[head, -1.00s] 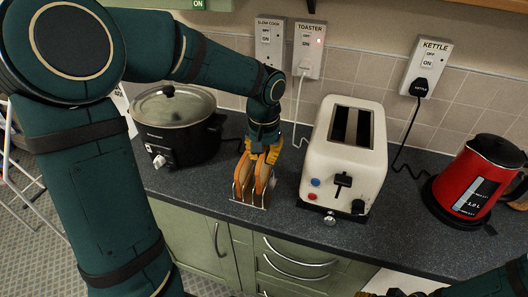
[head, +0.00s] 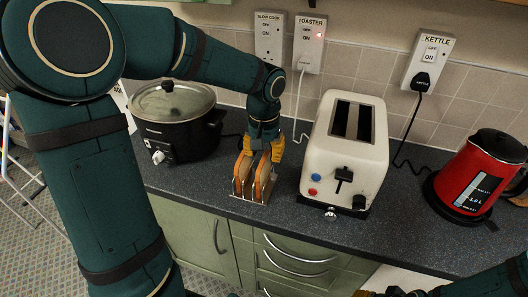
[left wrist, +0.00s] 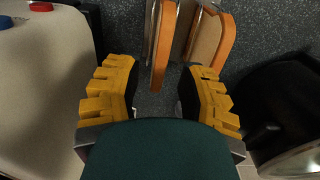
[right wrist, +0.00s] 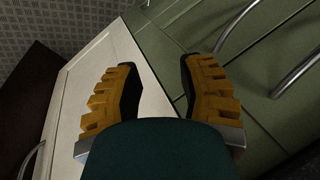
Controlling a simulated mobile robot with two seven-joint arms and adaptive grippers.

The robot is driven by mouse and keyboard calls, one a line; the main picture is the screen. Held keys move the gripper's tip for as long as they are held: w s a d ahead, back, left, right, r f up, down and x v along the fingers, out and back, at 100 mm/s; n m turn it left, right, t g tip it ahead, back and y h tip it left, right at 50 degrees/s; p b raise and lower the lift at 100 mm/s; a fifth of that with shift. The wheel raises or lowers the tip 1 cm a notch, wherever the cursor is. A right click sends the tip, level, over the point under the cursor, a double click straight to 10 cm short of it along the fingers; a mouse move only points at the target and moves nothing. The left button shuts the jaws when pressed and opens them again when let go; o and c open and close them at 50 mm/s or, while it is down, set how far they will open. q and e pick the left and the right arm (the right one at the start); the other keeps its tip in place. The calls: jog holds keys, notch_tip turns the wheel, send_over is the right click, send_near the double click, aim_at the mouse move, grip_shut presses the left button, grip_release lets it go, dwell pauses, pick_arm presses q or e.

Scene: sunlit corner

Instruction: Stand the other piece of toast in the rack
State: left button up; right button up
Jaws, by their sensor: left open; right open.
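Two browned slices of toast stand upright side by side in the wire toast rack (head: 249,198) on the dark worktop. The left slice (head: 243,172) and the right slice (head: 264,178) are in separate slots. In the left wrist view, the two slices show as one orange crust (left wrist: 161,48) and another (left wrist: 221,46). My left gripper (head: 263,150) is open and empty just above and behind the right slice, its fingers apart from each other. My right gripper (right wrist: 160,85) is open and empty, low in front of the cabinets; only its edge shows in the head view.
A cream toaster (head: 330,160) stands right of the rack. A black slow cooker (head: 180,135) is to the left. A red kettle (head: 478,178) stands at the far right. Free worktop lies between toaster and kettle.

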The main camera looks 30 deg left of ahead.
pick_arm(q)
notch_tip(320, 180, up, 12)
jog(key=shift+f, duration=0.15)
dwell(0.8)
